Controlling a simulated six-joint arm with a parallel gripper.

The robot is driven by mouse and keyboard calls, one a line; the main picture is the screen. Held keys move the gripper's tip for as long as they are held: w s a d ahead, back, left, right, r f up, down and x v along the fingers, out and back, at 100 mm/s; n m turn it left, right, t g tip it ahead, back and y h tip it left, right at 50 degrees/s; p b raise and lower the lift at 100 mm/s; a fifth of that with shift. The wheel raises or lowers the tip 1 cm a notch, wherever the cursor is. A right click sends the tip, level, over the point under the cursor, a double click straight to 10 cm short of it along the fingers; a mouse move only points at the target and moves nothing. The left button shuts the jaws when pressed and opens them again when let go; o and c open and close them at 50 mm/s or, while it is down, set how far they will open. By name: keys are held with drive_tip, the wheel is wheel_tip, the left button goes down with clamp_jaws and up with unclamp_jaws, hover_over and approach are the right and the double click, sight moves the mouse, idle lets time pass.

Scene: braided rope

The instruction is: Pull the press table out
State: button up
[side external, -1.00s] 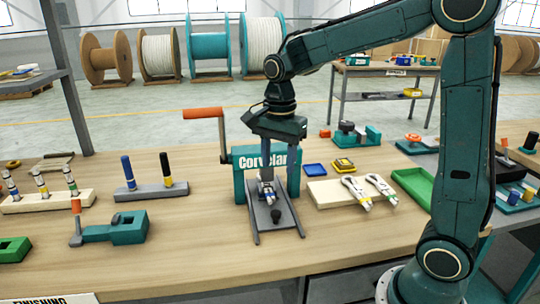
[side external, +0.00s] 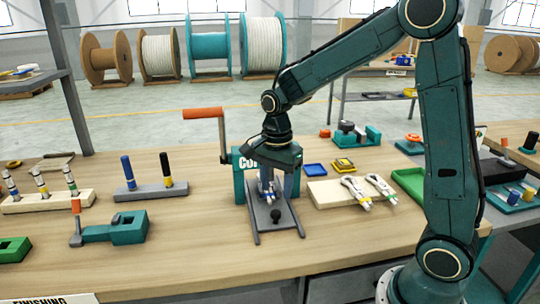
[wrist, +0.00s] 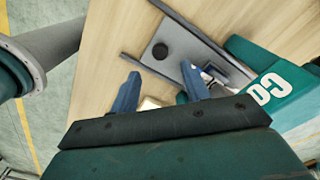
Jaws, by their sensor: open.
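The press (side external: 239,182) has a teal body with a white label and a crank with an orange handle. Its press table (side external: 286,222) is a grey plate between two rails at the front, with a black knob (side external: 275,215) near its front end. In the wrist view the plate (wrist: 192,48) and its round knob (wrist: 160,51) lie just beyond the fingertips. A small metallic piece (wrist: 214,72) sits on the plate towards the press body. My gripper (side external: 267,182) is open and empty, above the rear part of the plate, with its fingers pointing down.
A grey stand (side external: 151,191) with two upright tools and a teal clamp (side external: 127,229) are on the left. The bench front is clear.

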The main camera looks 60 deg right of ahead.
sight(276, 212)
wheel_tip(276, 212, down, 7)
drive_tip(key=shift+f, duration=0.2)
idle(0.4)
clamp_jaws()
